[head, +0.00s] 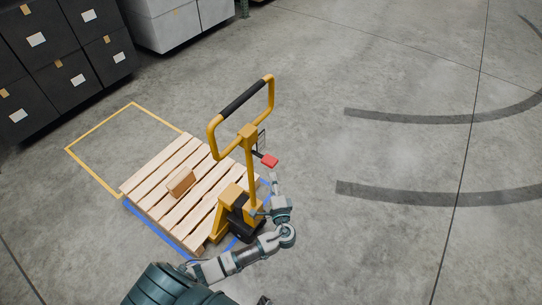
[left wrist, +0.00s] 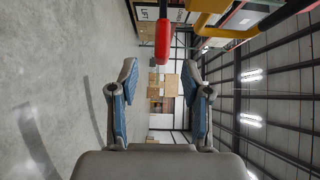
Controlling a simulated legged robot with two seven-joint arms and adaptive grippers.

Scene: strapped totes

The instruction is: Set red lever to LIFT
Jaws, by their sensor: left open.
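The red lever (head: 269,160) sticks out from the right side of the yellow pallet jack's (head: 250,165) upright mast. In the left wrist view the red lever (left wrist: 164,36) hangs at top centre, ahead of the fingers. A sign (left wrist: 145,14) reading LIFT is beside it; the label next to it is partly cut off. My left gripper (head: 274,178) is just below the lever in the head view. In the left wrist view its fingers (left wrist: 160,78) are spread apart with nothing between them, and a gap shows before the lever. My right gripper is not seen.
The jack stands at a wooden pallet (head: 160,165) carrying a small brown box (head: 181,182). Yellow tape (head: 100,129) marks an empty floor area behind it. Dark totes (head: 65,55) and grey totes (head: 180,25) stand at upper left. Floor to the right is clear.

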